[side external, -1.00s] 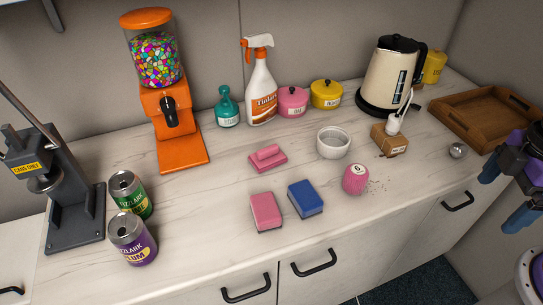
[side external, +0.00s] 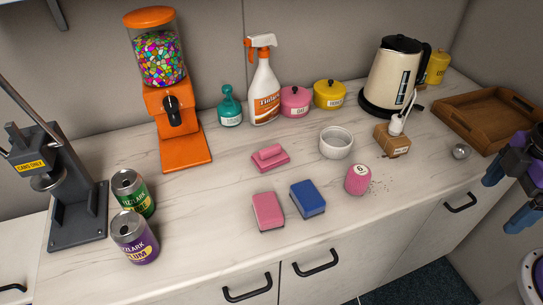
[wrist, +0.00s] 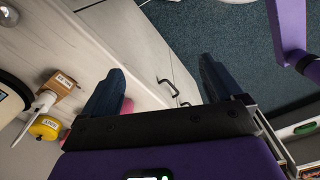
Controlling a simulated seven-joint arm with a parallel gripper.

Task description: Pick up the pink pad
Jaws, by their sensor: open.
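A flat pink pad (side external: 268,211) lies on the white marbled counter in the side view, just left of a similar blue pad (side external: 308,198). A second pink piece with a raised grip on top (side external: 270,158) lies behind them. My gripper (side external: 508,190) is at the far right edge of the side view, beyond the counter front and well away from the pads. Its two dark blue fingers are apart, with nothing between them. In the wrist view my gripper (wrist: 160,85) points at the cabinet front and floor; a bit of pink shows beside one finger, and I cannot tell what it is.
Two cans (side external: 134,237) and a press (side external: 70,185) are left. A wooden tray (side external: 445,119) is near my gripper.

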